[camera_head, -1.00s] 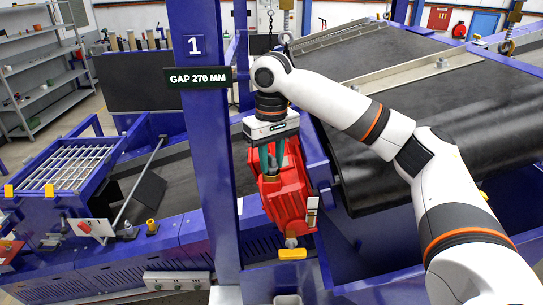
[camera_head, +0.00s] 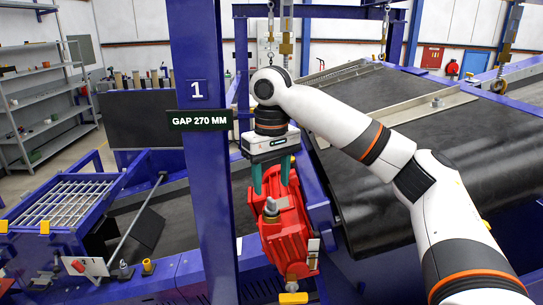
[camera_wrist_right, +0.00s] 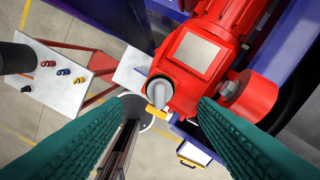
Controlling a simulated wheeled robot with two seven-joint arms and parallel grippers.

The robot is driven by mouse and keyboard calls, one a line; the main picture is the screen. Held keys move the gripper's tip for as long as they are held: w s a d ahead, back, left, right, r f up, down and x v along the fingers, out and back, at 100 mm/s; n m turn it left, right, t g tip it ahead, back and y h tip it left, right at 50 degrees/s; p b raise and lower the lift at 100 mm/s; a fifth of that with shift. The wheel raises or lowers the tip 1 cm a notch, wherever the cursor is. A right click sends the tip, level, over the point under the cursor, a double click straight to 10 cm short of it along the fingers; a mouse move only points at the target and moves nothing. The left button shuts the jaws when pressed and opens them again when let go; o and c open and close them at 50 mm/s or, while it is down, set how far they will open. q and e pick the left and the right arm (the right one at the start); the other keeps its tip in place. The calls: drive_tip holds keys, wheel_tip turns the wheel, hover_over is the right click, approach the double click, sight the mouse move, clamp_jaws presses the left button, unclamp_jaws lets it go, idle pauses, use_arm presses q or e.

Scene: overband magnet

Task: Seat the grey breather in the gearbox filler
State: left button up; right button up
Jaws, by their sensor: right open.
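The red gearbox (camera_head: 284,238) stands below my right gripper (camera_head: 271,188), beside the blue frame. A grey capped piece, which looks like the breather (camera_head: 270,208), stands on its upper end. In the right wrist view the grey breather (camera_wrist_right: 159,92) sits on the round opening of the red gearbox (camera_wrist_right: 205,60); I cannot tell how deep it is. The right gripper (camera_wrist_right: 159,102) is open and empty, its green fingers wide apart on either side of the breather's line, with the tips above it. The filler itself is hidden under the grey piece. My left gripper is not in view.
The blue post with the "GAP 270 MM" sign (camera_head: 200,120) stands just left of the gripper. The black belt (camera_head: 440,140) lies to the right. A white table (camera_wrist_right: 48,78) with several small coloured pieces shows in the wrist view. There is free room above the gearbox.

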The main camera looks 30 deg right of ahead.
sight(272, 200)
wheel_tip(272, 200, up, 6)
drive_tip(key=shift+s, duration=0.1)
idle(0.8)
